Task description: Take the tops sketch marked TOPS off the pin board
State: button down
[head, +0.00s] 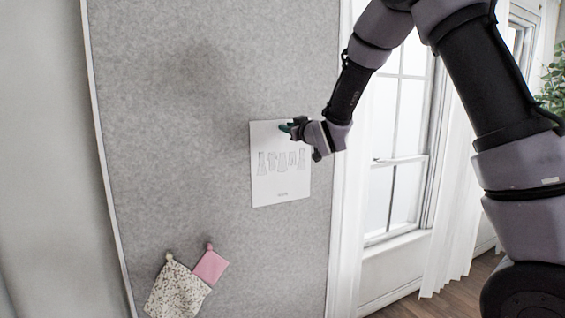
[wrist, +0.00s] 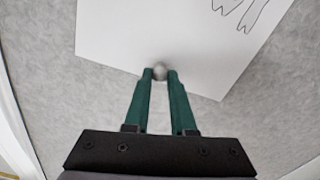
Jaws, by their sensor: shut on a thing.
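The sketch (head: 279,185) is a white sheet with a row of drawn garments and a small line of text below them, too small to read. It hangs on the grey pin board (head: 200,100). My gripper (head: 286,128) is at the sheet's top edge. In the wrist view my gripper (wrist: 161,73) has its two green fingers shut on a round pale pin head (wrist: 160,71). The pin sits near the edge of the sheet (wrist: 150,30), which lies against the board. The pin is hidden by my gripper in the head view.
A patterned fabric swatch (head: 175,290) and a pink swatch (head: 210,267) are pinned low on the board. A window (head: 395,150) with white curtains stands to the right of the board. The board above and left of the sheet is bare.

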jog(key=shift+r, duration=0.1)
jog(key=shift+s+d+r, duration=0.15)
jog(key=shift+s+r, duration=0.05)
jog(key=shift+r, duration=0.4)
jog(key=r, duration=0.5)
jog(key=shift+s+d+r, duration=0.2)
jog(key=shift+s+r, duration=0.1)
jog(key=shift+r, duration=0.1)
jog(key=v, duration=1.9)
jog(key=shift+a+f, duration=0.1)
